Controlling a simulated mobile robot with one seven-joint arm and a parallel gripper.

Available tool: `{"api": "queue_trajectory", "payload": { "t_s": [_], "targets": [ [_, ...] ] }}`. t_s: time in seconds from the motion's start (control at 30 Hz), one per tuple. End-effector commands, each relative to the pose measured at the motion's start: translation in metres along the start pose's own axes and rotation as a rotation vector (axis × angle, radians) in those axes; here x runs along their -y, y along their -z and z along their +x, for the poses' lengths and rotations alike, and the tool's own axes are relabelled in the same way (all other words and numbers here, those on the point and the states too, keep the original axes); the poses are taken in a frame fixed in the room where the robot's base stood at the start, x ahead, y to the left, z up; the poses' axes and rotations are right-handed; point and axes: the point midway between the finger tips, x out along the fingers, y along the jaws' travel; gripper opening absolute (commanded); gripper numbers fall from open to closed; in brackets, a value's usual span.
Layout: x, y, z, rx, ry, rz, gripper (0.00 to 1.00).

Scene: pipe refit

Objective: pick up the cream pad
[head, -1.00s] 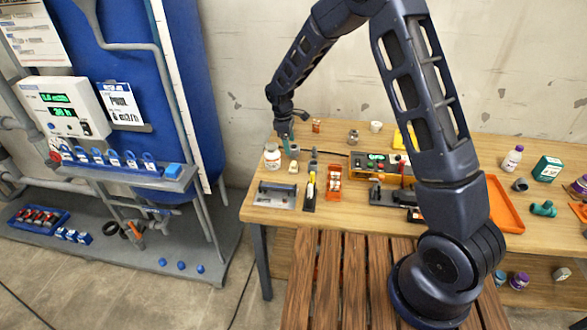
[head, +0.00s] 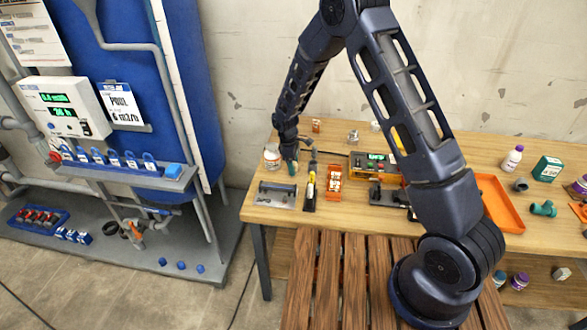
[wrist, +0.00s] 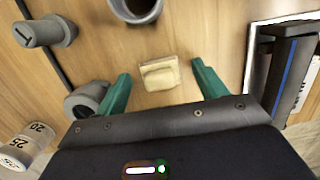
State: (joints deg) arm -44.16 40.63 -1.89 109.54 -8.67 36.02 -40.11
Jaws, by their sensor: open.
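The cream pad (wrist: 159,74) lies on the wooden table in the wrist view, a small pale block with a raised top. My gripper (wrist: 156,83) is open, with its two green fingers on either side of the pad and apart from it. The pad sits between the fingertips, a little toward their far ends. In the head view my gripper (head: 290,166) is low over the left part of the table, and the pad is hidden there behind it.
Grey pipe fittings (wrist: 85,101) stand close by the left finger. A dark-mouthed grey cup-like fitting (wrist: 136,8) is beyond the pad. A grey plate with a dark bar (wrist: 292,75) is at right. In the head view a white jar (head: 271,157) stands left of my gripper.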

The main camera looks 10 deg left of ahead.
Motion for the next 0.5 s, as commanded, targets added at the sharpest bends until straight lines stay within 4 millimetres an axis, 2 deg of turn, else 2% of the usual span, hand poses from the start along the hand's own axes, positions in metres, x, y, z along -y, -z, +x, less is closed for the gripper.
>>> {"api": "queue_trajectory", "payload": {
  "t_s": [0.2, 0.27, 0.43, 0.47, 0.5],
  "targets": [
    [-0.0002, 0.0001, 0.0017, -0.001, -0.001, 0.000, 0.71],
    [-0.0002, 0.0001, 0.0017, -0.001, -0.001, 0.001, 0.61],
    [-0.0002, 0.0001, 0.0016, -0.001, 0.000, 0.001, 0.28],
    [-0.0002, 0.0001, 0.0016, -0.001, 0.000, 0.001, 0.23],
    [-0.0002, 0.0001, 0.0016, -0.001, 0.000, 0.001, 0.23]
  ]
}}
